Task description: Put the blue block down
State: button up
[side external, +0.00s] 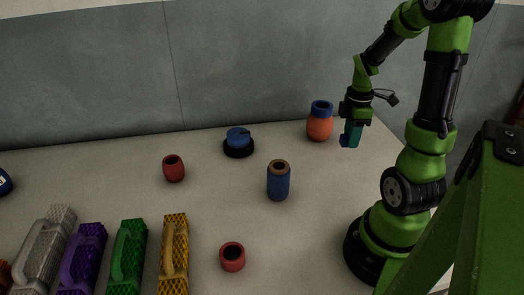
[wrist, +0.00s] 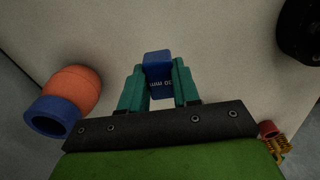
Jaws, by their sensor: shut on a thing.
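In the side view my gripper (side external: 352,133) points down at the right rear of the table, and a bit of the blue block (side external: 345,141) shows at the fingertips. The block seems to be held above the table, but its exact height is hard to tell.
An orange jar with a blue rim (side external: 320,122) stands just left of my gripper. The table (side external: 325,195) is bare in front of my gripper.

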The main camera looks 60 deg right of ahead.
jog(key=w+a+f+n, duration=0.1)
jog(key=w+a, duration=0.3)
jog(key=w, duration=0.4)
jog(key=w+a+n, duration=0.1)
jog(key=w+a, duration=0.3)
jog(key=w, duration=0.3)
jog(key=shift+d+f, duration=0.2)
jog(key=shift+f, duration=1.8)
jog(key=shift+d+f, duration=0.15)
jog(key=shift+f, duration=1.85)
jog(key=shift+f, duration=0.15)
jog(key=o, duration=1)
jog(key=shift+o, duration=0.2)
